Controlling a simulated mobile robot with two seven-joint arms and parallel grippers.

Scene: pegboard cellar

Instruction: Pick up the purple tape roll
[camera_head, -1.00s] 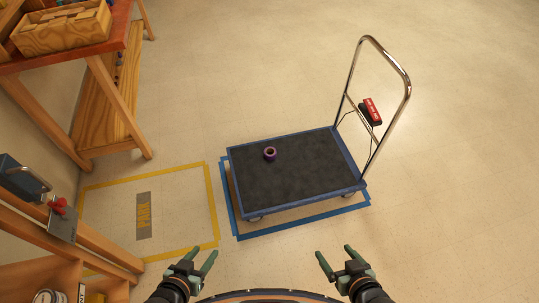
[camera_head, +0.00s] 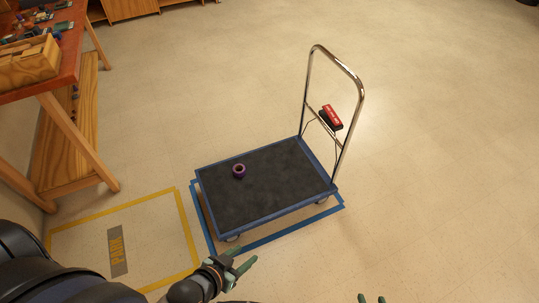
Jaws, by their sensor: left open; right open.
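The purple tape roll (camera_head: 239,171) lies on the dark deck of the blue-edged platform cart (camera_head: 262,214), left of the deck's middle. My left gripper (camera_head: 246,262) is open and empty, in front of the cart's near edge and apart from the roll. My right gripper (camera_head: 371,298) shows only its fingertips at the bottom edge. It is open, right of and nearer than the cart; the rest of it is out of frame.
The cart's metal handle (camera_head: 357,110) rises at its right side, with a red and black object (camera_head: 331,117) on it. A wooden workbench (camera_head: 75,65) stands at the left. Yellow tape (camera_head: 187,222) marks a floor area. Floor at the right is clear.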

